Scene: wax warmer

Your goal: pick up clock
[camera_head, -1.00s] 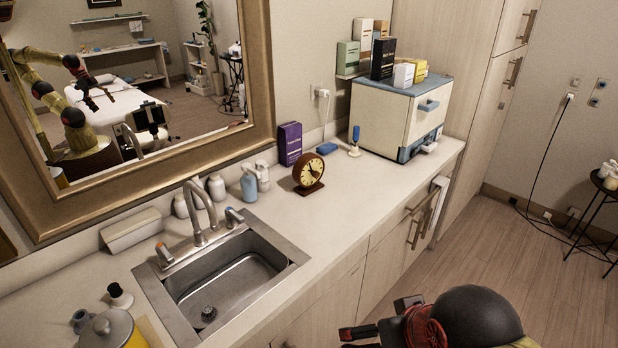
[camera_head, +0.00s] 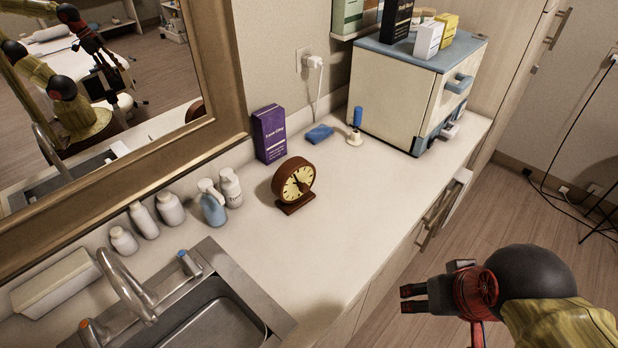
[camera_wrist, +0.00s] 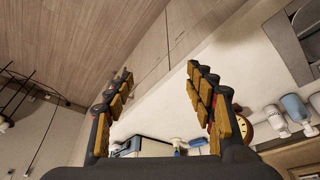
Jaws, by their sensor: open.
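A round brown clock (camera_head: 296,184) with a cream face stands upright on its base on the white counter, right of the pump bottles. In the wrist view the clock (camera_wrist: 245,127) shows in part at the right, partly hidden behind the right finger. My gripper (camera_head: 414,297) is at the lower right in the head view, in front of the counter's front edge and apart from the clock. In the wrist view my gripper (camera_wrist: 160,95) is open, its fingers wide apart with nothing between them.
A purple box (camera_head: 270,135) stands behind the clock. A blue spray bottle (camera_head: 212,207) and white bottles stand left of it. The sink (camera_head: 215,318) is at the lower left. A cream cabinet (camera_head: 395,95) stands at the back right. The counter right of the clock is clear.

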